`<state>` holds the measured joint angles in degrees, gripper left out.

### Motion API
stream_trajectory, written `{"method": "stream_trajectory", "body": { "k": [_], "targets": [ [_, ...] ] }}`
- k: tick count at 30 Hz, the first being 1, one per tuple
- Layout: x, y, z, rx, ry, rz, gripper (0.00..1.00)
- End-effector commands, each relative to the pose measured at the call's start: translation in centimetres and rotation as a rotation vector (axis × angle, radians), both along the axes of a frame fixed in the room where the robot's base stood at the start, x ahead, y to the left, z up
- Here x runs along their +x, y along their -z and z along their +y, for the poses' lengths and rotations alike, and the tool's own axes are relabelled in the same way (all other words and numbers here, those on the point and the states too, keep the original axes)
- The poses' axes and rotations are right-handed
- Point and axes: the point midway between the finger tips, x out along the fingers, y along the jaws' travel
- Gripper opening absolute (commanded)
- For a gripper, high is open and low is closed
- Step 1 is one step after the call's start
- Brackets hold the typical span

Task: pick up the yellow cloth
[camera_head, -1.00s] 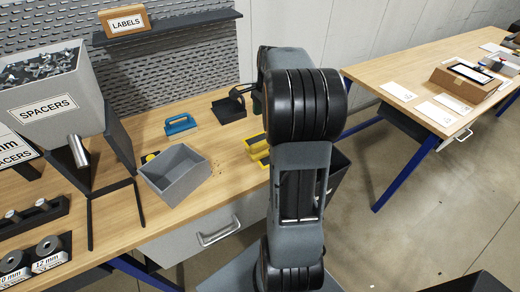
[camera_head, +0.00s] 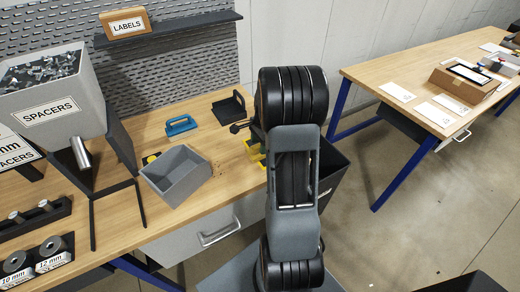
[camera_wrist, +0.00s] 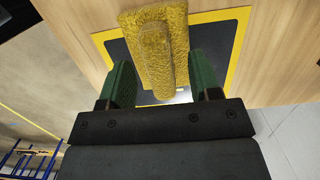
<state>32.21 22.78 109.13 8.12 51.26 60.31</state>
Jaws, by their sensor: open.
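The yellow cloth (camera_wrist: 155,45) fills the upper middle of the wrist view, fuzzy, with a raised ridge running toward me. It lies over a dark mat (camera_wrist: 215,45) with a yellow border. My gripper (camera_wrist: 155,82) is open, its two green fingers on either side of the cloth's ridge. Gaps show between the fingers and the ridge; I cannot tell how high the fingertips are above the mat.
A black bin (camera_head: 332,170) stands right of my arm. A second table (camera_head: 385,70) is at the right.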

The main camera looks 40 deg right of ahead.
Motion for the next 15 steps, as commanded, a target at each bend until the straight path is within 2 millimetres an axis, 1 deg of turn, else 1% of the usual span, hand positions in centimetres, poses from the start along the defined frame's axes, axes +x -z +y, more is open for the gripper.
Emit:
{"method": "stream_trajectory", "body": {
  "k": [3, 10, 11, 15],
  "targets": [
    [0.00, 0.62, 0.09, 0.000, 0.000, 0.001, 0.57],
    [0.01, 0.70, 0.07, -0.001, 0.000, 0.000, 0.57],
    [0.01, 0.70, 0.07, -0.001, 0.000, 0.000, 0.56],
    [0.00, 0.68, 0.06, -0.001, 0.000, 0.000, 0.42]
  ]
}}
